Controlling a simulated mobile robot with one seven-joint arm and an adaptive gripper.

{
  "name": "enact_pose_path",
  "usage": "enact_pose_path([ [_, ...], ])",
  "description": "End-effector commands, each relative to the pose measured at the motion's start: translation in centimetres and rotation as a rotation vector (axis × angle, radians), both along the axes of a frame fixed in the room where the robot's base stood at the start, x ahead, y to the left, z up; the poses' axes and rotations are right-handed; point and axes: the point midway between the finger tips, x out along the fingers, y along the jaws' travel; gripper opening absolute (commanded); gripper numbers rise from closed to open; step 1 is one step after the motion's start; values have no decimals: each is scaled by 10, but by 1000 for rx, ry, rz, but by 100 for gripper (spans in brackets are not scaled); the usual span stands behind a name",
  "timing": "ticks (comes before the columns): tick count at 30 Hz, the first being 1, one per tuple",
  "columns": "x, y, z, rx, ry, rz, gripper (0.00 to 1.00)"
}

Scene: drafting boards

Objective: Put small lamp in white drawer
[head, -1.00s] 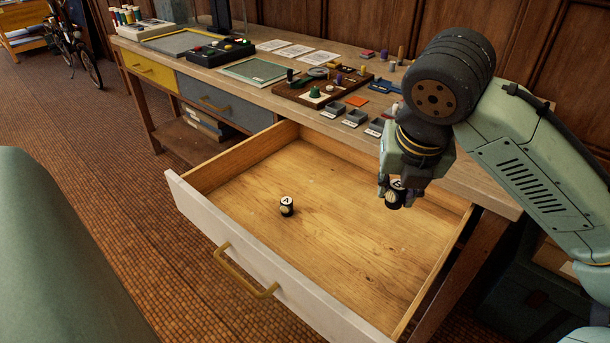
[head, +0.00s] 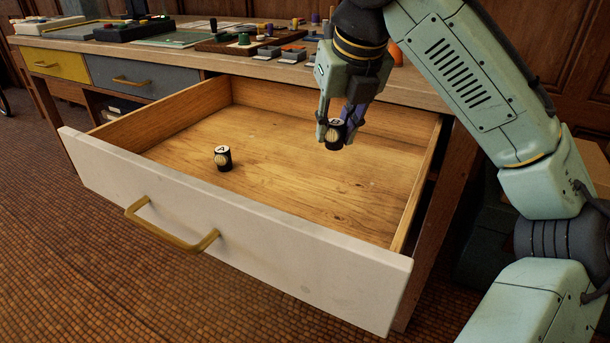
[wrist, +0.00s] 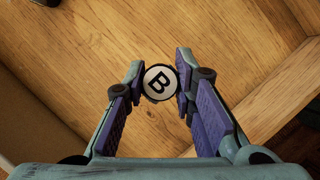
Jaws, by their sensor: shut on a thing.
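The white drawer (head: 250,240) is pulled open, with a bare wooden floor inside and a brass handle on its front. My gripper (head: 334,127) is over the right part of the drawer. A like cylinder marked A (head: 223,159) stands upright on the drawer floor, left of my gripper.
The bench top (head: 180,55) behind the drawer holds trays, small boxes and tools. A yellow drawer (head: 55,64) and a grey drawer (head: 145,78) at the left are shut. The drawer floor between the two cylinders is clear.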

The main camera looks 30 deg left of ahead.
Motion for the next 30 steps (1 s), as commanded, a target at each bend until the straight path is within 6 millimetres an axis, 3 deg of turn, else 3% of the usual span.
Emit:
enact_pose_path([
  [4,0,-1,-34,-1,1,-2,0],
  [15,0,-1,-79,-1,1,-2,0],
  [28,0,0,-87,1,1,-1,0],
  [29,0,0,-87,1,1,-1,25],
  [30,0,0,-86,0,0,-1,28],
])
